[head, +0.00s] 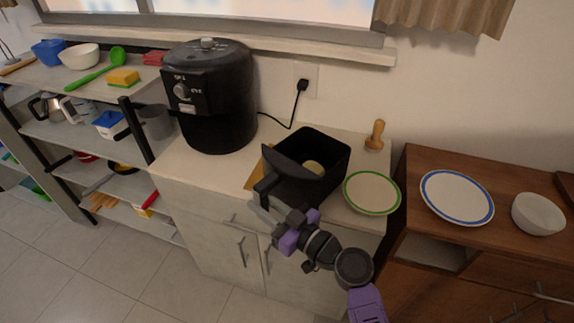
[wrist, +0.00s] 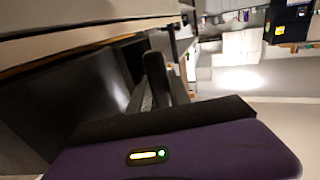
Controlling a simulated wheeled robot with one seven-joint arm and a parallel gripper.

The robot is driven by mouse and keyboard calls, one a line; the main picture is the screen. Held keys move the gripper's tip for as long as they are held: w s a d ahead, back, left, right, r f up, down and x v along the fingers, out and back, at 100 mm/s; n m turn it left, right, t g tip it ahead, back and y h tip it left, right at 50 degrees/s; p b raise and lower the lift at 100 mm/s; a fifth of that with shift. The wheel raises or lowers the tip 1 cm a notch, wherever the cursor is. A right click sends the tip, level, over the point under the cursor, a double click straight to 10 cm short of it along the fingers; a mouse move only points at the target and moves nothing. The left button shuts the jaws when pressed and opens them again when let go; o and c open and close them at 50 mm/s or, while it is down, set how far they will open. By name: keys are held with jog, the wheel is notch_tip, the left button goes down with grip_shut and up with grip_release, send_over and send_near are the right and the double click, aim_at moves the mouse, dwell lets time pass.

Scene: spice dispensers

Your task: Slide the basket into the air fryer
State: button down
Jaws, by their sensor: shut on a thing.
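The black air fryer (head: 215,98) stands at the back left of the light counter, its knob side facing front left. The black basket (head: 328,150) is apart from it, to its right on the counter, with a pale yellow round item (head: 314,167) inside. My gripper (head: 268,196) is at the basket's handle (head: 263,186), shut on it at the front left. In the wrist view, a dark finger (wrist: 157,80) stands close to the dark basket wall (wrist: 75,95). The handle's grip point is partly hidden by the gripper.
A green-rimmed plate (head: 371,193) sits close to the basket's right. A wooden pestle-like item (head: 375,136) stands behind it. A brown board (head: 256,172) lies partly under the basket. A black cable (head: 288,123) runs to the wall socket. Bare counter (head: 180,165) shows in front of the fryer.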

aim_at(264, 193)
jog(key=shift+r+p, duration=1.2)
jog(key=shift+r, duration=1.35)
jog(key=shift+a, duration=0.1)
